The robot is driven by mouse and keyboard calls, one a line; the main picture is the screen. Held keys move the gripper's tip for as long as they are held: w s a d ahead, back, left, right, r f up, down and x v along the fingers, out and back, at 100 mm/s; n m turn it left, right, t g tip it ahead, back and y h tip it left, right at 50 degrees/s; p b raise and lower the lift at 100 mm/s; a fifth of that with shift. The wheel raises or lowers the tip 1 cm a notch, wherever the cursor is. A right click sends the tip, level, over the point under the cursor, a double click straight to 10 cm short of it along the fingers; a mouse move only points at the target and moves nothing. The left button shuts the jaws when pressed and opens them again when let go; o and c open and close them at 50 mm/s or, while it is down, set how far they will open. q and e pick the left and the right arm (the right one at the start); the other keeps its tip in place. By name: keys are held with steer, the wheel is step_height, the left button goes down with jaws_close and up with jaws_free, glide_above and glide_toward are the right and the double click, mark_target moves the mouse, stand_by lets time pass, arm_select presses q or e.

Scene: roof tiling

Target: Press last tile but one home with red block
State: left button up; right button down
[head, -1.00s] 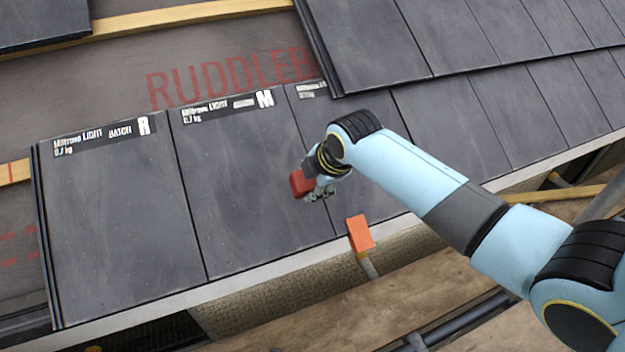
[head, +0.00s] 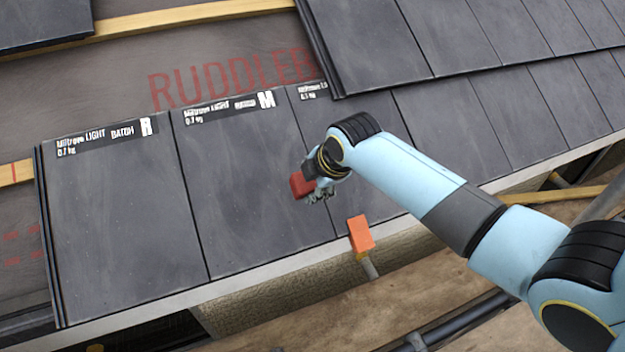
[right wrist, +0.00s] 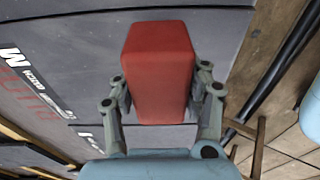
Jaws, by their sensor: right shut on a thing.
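My right gripper (head: 318,188) is shut on the red block (head: 300,184). The block also shows between the fingers in the right wrist view (right wrist: 158,70). In the head view the block is over the right part of the tile marked M (head: 250,180), near its right-hand edge. I cannot tell whether the block touches the tile. The tile marked R (head: 125,220) lies to its left, at the left end of the lower course. My left gripper is not in view.
An orange-capped post (head: 361,234) stands at the eave below the gripper. The upper course of tiles (head: 370,40) overlaps the lower one at upper right. Bare underlay with red lettering (head: 230,75) and a timber batten (head: 180,14) lie above. Scaffold boards (head: 400,300) run below the eave.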

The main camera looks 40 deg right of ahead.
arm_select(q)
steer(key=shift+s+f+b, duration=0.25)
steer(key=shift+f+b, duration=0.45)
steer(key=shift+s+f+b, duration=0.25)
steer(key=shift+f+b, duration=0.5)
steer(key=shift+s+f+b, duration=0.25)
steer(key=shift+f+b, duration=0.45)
arm_select(e)
steer(key=shift+d+x, duration=0.2)
steer(key=shift+x, duration=1.25)
steer(key=shift+d+x, duration=0.15)
steer(key=shift+x, duration=1.3)
steer(key=shift+f, duration=0.15)
steer(key=p+v, duration=0.2)
steer(key=p, duration=0.1)
steer(key=p+v, duration=0.3)
steer(key=a+p+v, duration=0.1)
steer(key=p+v, duration=0.2)
steer(key=p, duration=0.1)
steer(key=shift+w+r, duration=0.1)
steer(key=shift+r, duration=0.2)
steer(key=shift+s+r+p, duration=0.25)
steer(key=shift+p, duration=0.15)
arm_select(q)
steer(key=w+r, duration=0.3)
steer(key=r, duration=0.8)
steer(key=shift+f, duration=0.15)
arm_select(e)
steer(key=shift+f, duration=0.15)
